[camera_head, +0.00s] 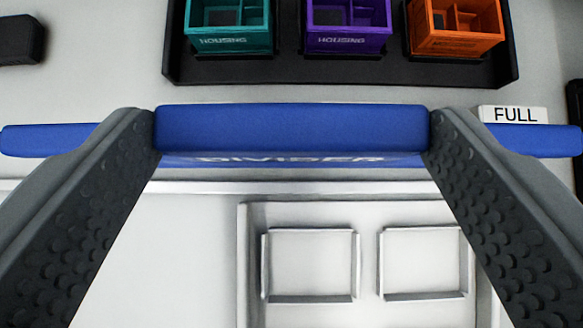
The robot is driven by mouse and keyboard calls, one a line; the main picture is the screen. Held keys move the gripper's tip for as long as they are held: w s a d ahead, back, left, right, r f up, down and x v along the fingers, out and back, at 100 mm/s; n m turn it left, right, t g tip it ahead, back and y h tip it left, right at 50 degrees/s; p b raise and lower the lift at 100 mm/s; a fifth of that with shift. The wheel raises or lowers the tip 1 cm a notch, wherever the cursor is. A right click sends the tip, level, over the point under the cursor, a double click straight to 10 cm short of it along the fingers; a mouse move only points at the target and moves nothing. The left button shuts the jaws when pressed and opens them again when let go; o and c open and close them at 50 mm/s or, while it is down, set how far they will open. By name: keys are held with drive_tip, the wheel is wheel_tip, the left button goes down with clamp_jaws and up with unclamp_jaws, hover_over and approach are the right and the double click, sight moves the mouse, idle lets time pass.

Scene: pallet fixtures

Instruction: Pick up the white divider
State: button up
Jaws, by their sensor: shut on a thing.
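My gripper (292,128) is shut on a blue divider (290,135), with one dark studded finger against each side of its raised middle part. The divider lies level across the view, and its thin ends reach out past both fingers. White lettering reading "DIVIDER" shows on its lower face, partly cut off by the top edge. The held divider is blue, and no white divider can be made out in this view.
A black tray (290,92) at the top holds teal (230,38), purple (347,40) and orange (455,42) housings. A "FULL" sign (514,114) stands at right. Below is a white pallet (340,213) with two empty square recesses. Dark objects sit at the left and right edges.

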drive_tip(key=shift+f, duration=0.8)
drive_tip(key=o, duration=1.3)
drive_tip(key=shift+f, duration=0.1)
drive_tip(key=v, duration=1.2)
drive_tip(key=shift+s, duration=0.1)
